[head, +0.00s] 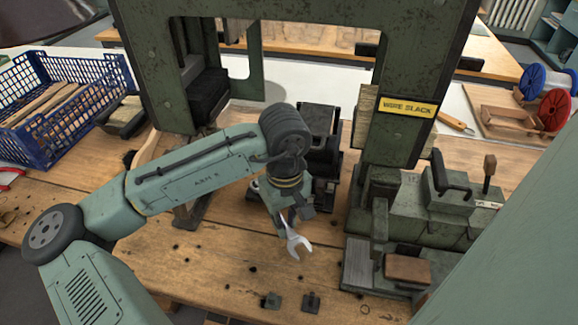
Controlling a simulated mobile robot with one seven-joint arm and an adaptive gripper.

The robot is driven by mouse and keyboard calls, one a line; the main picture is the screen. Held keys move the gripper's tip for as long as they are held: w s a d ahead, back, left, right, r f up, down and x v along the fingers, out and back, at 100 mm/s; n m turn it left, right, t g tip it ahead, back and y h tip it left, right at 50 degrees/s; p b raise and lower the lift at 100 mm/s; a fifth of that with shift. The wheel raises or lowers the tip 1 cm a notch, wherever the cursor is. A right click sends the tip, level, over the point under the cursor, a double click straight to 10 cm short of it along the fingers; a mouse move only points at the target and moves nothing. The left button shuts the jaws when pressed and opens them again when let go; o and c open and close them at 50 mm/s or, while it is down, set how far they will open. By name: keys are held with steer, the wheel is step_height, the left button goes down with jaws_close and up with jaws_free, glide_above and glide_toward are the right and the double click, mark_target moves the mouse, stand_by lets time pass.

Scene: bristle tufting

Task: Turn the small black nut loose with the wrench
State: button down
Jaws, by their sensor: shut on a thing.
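My gripper (288,212) is in the middle of the head view, pointing down over the wooden bench. It is shut on a silver open-ended wrench (297,243). The wrench's open jaw shows below the fingers, towards the front of the bench; its other end is hidden by the gripper. I cannot make out the small black nut for certain. Two small dark blocks (311,301) stand on the bench in front of the wrench, apart from it, but I cannot tell whether either bears the nut.
A green machine frame (408,65) with a "WIRE SLACK" label stands behind my arm. A green machine base (410,200) stands at right. A blue crate (60,120) is at far left. The wooden bench (190,265) is mostly clear in front.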

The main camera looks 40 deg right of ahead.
steer(key=shift+a, duration=0.25)
steer(key=shift+r, duration=0.15)
steer(key=shift+r, duration=2.85)
